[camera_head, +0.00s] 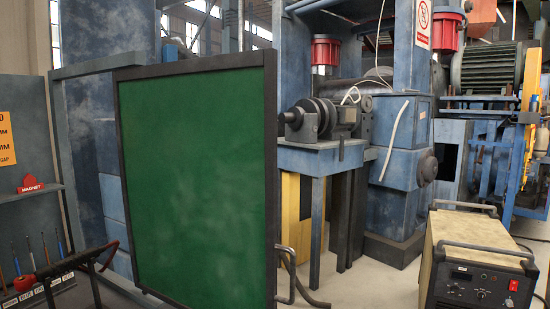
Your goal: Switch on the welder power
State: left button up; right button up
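The welder (478,262) stands at the lower right of the head view, a beige box with dark handles on top and a dark front panel. Its front panel (472,289) faces me and carries a small red switch (455,287), several knobs or sockets and a pale label. The position of the switch is too small to tell. The bottom of the welder is cut off by the picture's edge. Neither of my grippers shows in this view.
A large green screen (195,185) in a dark frame stands left of centre. A tool rack (45,280) is at the lower left. Blue machinery (400,150) fills the back right. Pale floor (365,285) is open between the screen and the welder.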

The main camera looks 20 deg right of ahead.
aim_at(513, 286)
jog(key=z, duration=2.1)
jog(key=i+l+z, duration=0.15)
jog(key=i, duration=0.4)
jog(key=i+l, duration=0.2)
jog(key=i, duration=0.3)
jog(key=i+l, duration=0.25)
jog(key=i, duration=0.25)
jog(key=i+l, duration=0.2)
jog(key=i, duration=0.25)
jog(key=i+l, duration=0.25)
jog(key=i, duration=0.25)
